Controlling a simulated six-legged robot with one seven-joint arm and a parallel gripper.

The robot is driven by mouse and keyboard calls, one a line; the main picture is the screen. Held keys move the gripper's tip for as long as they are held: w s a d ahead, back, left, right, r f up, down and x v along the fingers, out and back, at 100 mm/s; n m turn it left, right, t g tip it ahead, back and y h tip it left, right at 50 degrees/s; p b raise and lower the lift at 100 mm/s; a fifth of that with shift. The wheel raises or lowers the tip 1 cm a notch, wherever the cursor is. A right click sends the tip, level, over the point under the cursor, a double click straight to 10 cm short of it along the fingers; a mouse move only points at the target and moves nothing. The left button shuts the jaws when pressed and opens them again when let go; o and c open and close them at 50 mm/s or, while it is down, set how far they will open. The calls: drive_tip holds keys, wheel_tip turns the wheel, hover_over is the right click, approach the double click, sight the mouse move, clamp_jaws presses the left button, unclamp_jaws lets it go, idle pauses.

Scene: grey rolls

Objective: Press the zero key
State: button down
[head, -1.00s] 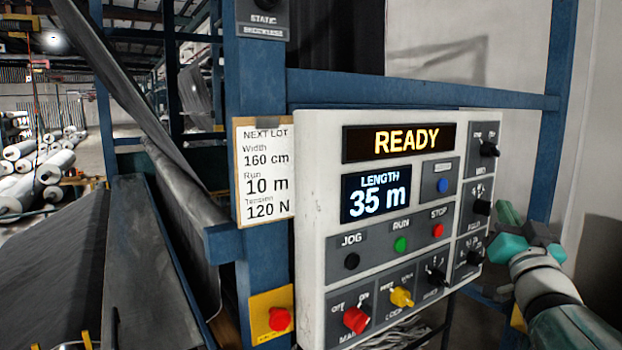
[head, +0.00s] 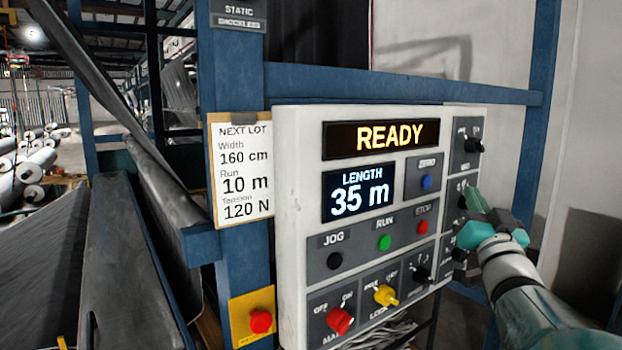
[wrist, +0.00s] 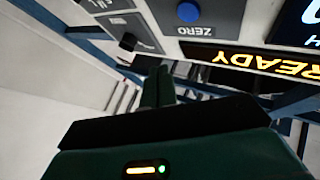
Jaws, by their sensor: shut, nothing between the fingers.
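The zero key is a round blue button (head: 426,182) on a grey plate, right of the LENGTH display on the white control panel (head: 292,150). In the wrist view the blue button (wrist: 188,12) shows at the top, upside down, with ZERO printed beside it. The LENGTH display (head: 358,192) reads 35 m. My gripper (head: 476,198) is shut and empty, in front of the panel's right column, to the right of and slightly below the blue button. In the wrist view its green fingers (wrist: 158,85) are together, apart from the button.
The READY display (head: 380,138) is above. A black JOG button (head: 335,261), green RUN button (head: 384,242) and red STOP button (head: 422,228) sit below. Knobs line the panel's bottom and right column, some behind my gripper. A lot card (head: 242,170) hangs at left.

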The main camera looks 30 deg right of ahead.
approach(431, 178)
drive_tip(key=shift+w+d+r, duration=1.5)
drive_tip(key=shift+d, duration=0.2)
drive_tip(key=shift+w, duration=0.15)
idle(0.5)
drive_tip(key=shift+w, duration=0.3)
drive_tip(key=shift+w+a, duration=0.1)
drive_tip(key=shift+w, duration=0.35)
idle(0.6)
idle(0.3)
drive_tip(key=shift+s, duration=0.85)
drive_tip(key=s, duration=0.5)
drive_tip(key=shift+d, duration=0.3)
